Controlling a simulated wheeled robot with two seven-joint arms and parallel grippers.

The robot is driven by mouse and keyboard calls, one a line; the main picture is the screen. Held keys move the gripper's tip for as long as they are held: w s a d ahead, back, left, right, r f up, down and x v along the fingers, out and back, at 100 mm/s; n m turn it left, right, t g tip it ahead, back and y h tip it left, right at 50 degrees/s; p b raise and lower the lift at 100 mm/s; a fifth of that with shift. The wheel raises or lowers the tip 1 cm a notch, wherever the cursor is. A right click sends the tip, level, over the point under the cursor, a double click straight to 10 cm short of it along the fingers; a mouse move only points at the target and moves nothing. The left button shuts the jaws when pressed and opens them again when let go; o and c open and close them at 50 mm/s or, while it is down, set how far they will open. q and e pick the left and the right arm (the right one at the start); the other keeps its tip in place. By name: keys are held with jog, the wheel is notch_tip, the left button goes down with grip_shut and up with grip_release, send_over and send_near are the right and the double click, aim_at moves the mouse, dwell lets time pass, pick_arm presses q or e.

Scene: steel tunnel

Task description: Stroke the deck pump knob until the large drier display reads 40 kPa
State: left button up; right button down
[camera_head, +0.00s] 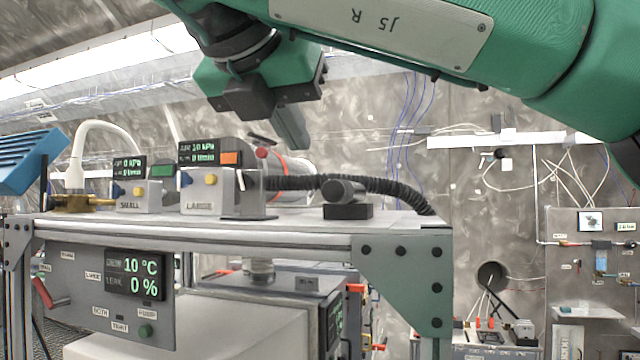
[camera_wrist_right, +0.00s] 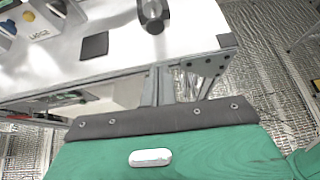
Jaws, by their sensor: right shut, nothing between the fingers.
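The large drier (camera_head: 212,185) stands on the deck with its label "LARGE". Its display (camera_head: 203,152) reads 10 kPa and 0 l/min. A black knob (camera_head: 344,190) on a dark block sits on the deck to the right of the large drier; it looks like the deck pump knob. It also shows at the top of the right wrist view (camera_wrist_right: 153,14). My right gripper (camera_head: 293,132) is shut and empty, above the deck, up and left of the knob and apart from it. My left gripper is not in view.
The small drier (camera_head: 137,195) stands left of the large one; its display reads 0 kPa. A black corrugated hose (camera_head: 380,188) runs behind the knob. A panel (camera_head: 100,300) below the deck shows 10 °C and 0 %.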

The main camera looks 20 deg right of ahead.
jog(key=p, duration=0.5)
send_near(330, 195)
notch_tip(330, 195, down, 3)
jog(key=w, duration=0.1)
jog(key=shift+w+d+r+p, duration=0.1)
jog(key=shift+w+d+p, duration=0.8)
jog(key=shift+w+d, duration=0.35)
jog(key=shift+w+d+p, duration=0.3)
jog(key=shift+w+d, duration=0.05)
jog(key=shift+w, duration=0.05)
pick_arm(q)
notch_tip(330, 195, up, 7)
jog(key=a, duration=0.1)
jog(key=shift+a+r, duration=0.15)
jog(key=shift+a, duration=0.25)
pick_arm(e)
jog(key=shift+w, duration=0.1)
